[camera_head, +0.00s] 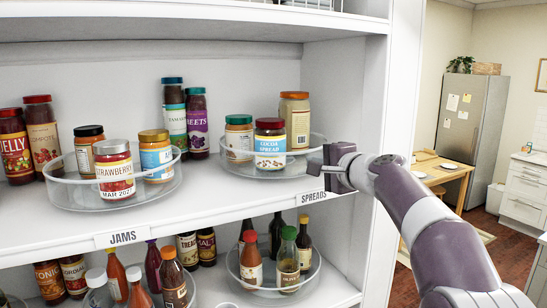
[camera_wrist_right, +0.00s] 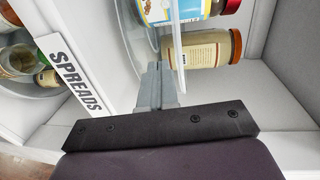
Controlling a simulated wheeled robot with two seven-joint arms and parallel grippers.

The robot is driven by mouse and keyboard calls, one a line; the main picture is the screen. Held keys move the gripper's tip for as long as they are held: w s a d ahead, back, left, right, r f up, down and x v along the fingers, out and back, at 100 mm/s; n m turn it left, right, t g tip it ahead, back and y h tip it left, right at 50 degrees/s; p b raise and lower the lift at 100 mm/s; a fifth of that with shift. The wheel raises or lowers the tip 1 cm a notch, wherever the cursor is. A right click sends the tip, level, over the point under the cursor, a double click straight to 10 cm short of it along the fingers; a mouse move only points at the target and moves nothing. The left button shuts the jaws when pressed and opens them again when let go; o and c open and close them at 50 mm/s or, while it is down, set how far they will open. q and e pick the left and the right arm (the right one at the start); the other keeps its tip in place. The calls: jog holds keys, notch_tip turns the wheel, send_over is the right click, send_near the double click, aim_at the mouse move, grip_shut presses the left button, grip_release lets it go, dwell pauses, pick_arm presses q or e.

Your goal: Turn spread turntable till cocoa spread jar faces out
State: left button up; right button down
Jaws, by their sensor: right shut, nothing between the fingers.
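The cocoa spread jar (camera_head: 270,143), with a dark red lid and a white and blue label, stands at the front of the clear spreads turntable (camera_head: 262,174), its label facing out. My left gripper is not in view.
The jams turntable (camera_head: 115,203) stands on the same shelf to the left, holding several jars. The SPREADS label (camera_head: 313,198) is on the shelf edge below my gripper. A white upright panel (camera_head: 375,110) bounds the shelf at right. Bottles fill the lower shelf.

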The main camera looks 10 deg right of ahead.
jog(key=shift+w+d, duration=0.4)
jog(key=shift+d, duration=0.25)
jog(key=shift+w+d, duration=0.3)
jog(key=shift+d, duration=0.1)
jog(key=shift+s, duration=0.15)
jog(key=shift+s+d+f+b, duration=0.2)
jog(key=shift+f+b, duration=0.05)
jog(key=shift+b, duration=0.15)
jog(key=shift+s+d+r+b, duration=0.2)
jog(key=shift+s+d+b, duration=0.35)
jog(key=shift+s+d, duration=0.4)
